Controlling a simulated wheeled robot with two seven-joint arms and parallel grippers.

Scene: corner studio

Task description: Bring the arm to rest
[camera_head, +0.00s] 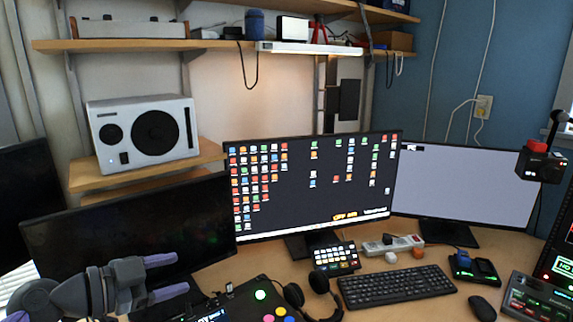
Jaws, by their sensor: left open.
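My left arm comes in at the lower left, in front of a dark monitor. Its gripper (172,276) points to the right, with its two purple-grey fingers apart and nothing between them. The gripper appears above the left part of the desk, near a black control box with coloured buttons (262,300). My right gripper does not show.
A wooden desk (400,275) carries a dark monitor (120,228), a lit monitor with icons (310,185), a pale-screened monitor (450,185), a keyboard (395,287), a mouse (482,308) and headphones (318,283). A white speaker (145,132) stands on a shelf.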

